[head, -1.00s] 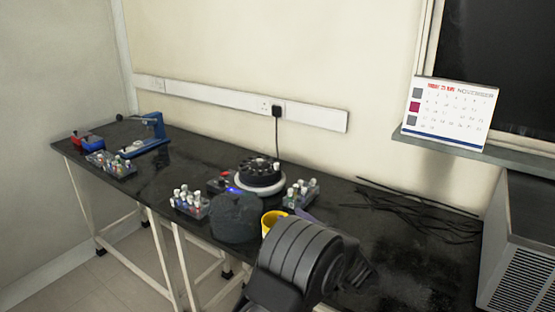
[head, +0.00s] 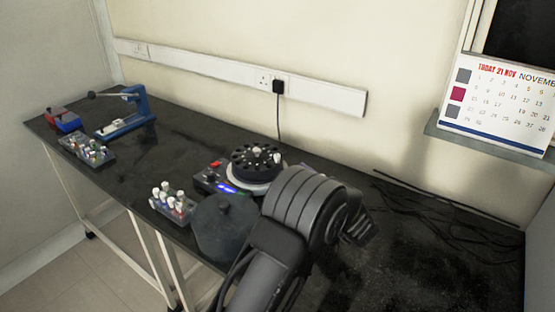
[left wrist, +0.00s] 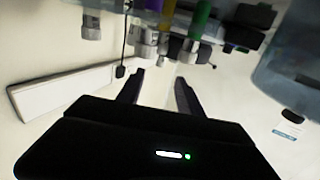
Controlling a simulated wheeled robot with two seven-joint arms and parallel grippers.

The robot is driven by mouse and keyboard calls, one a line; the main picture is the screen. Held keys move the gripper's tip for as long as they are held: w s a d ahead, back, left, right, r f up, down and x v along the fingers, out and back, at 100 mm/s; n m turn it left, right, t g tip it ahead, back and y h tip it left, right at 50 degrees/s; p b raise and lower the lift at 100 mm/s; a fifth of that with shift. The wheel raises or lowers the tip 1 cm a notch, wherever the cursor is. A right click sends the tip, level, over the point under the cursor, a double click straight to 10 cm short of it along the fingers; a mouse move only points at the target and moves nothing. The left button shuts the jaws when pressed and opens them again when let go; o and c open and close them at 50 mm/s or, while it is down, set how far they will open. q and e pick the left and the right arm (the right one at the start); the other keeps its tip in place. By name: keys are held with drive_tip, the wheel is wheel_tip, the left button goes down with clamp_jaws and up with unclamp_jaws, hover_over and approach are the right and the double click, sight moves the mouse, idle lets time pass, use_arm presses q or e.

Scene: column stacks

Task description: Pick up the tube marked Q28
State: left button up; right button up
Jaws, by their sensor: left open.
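No marking Q28 can be read on any tube. In the left wrist view, several tubes with pale caps hang in from the top edge, upside down in the picture. One has a green part (left wrist: 201,18) and one a purple part (left wrist: 166,14). My left gripper (left wrist: 159,80) is open and empty, its fingers pointing toward these tubes and apart from them. In the head view, a rack of white-capped tubes (head: 168,198) stands near the front edge. Another rack (head: 88,150) stands farther left. My arm covers the area right of the centrifuge. My right gripper is not in view.
A centrifuge with a black rotor (head: 250,160) stands mid-bench, a pale tube in it. A dark round lid (head: 224,228) lies in front. A blue device (head: 128,115) and a red-blue box (head: 63,120) are left. Cables (head: 420,210) lie right. The bench between the left items and centrifuge is clear.

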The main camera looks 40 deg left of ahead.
sight(279, 158)
use_arm(q)
drive_tip(key=shift+x, duration=1.3)
drive_tip(key=p+x, duration=0.1)
drive_tip(key=x, duration=0.4)
drive_tip(key=shift+a, duration=0.1)
drive_tip(key=shift+c, duration=0.2)
clamp_jaws()
